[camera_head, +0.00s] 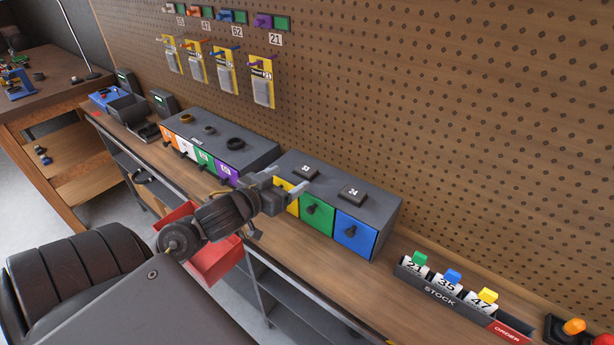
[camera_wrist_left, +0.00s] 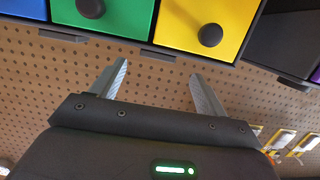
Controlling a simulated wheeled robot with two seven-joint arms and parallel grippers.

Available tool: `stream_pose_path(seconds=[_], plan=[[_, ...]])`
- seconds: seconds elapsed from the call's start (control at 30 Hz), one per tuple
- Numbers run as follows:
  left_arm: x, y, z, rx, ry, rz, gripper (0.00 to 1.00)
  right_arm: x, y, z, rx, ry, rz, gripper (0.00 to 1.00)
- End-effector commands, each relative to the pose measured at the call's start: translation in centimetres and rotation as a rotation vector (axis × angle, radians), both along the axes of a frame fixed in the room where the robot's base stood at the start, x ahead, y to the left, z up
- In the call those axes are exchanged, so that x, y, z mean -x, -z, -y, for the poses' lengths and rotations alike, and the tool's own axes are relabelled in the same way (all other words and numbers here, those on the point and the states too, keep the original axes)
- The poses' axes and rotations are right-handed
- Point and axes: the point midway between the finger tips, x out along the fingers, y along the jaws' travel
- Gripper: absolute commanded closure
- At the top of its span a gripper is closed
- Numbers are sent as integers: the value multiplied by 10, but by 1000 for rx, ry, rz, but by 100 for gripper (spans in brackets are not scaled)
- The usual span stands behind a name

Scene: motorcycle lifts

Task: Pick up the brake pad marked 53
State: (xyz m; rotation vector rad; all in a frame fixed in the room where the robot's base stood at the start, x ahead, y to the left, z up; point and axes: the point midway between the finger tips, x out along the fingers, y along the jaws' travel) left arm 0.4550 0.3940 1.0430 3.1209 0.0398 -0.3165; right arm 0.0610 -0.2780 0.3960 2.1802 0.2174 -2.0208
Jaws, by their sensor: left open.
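The brake pad marked 53 (camera_head: 306,172) is a small dark square block with a white label, lying on top of the grey drawer box (camera_head: 385,208). A similar pad marked 24 (camera_head: 352,193) lies to its right on the same box. My left gripper (camera_head: 295,181) is in front of the box's left end, close to the 53 pad in the picture; no contact shows. In the left wrist view the two fingers (camera_wrist_left: 158,72) are apart with nothing between them. Neither pad shows in that view. My right gripper is not in view.
Yellow, green and blue drawers (camera_head: 356,236) with dark knobs face me. A second drawer box (camera_head: 258,155) with rings on top stands to the left. A stock tray (camera_head: 440,292) stands right. The pegboard (camera_head: 450,110) rises behind. A red bin (camera_head: 215,262) sits below the bench edge.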

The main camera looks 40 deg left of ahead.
Motion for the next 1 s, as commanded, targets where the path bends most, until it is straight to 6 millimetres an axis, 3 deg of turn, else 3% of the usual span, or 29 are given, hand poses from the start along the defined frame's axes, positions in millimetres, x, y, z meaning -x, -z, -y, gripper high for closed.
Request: stream_pose_path(seconds=[0.2,0.33,0.63,0.93,1.0], plan=[[-11,0,1,0,3,0,25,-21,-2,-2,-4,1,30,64],[-17,1,1,1,2,0,25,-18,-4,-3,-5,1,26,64],[-57,8,1,1,2,1,25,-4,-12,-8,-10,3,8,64],[-62,11,1,-2,2,0,25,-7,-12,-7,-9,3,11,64],[-62,11,1,-2,2,1,33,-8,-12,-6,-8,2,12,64]])
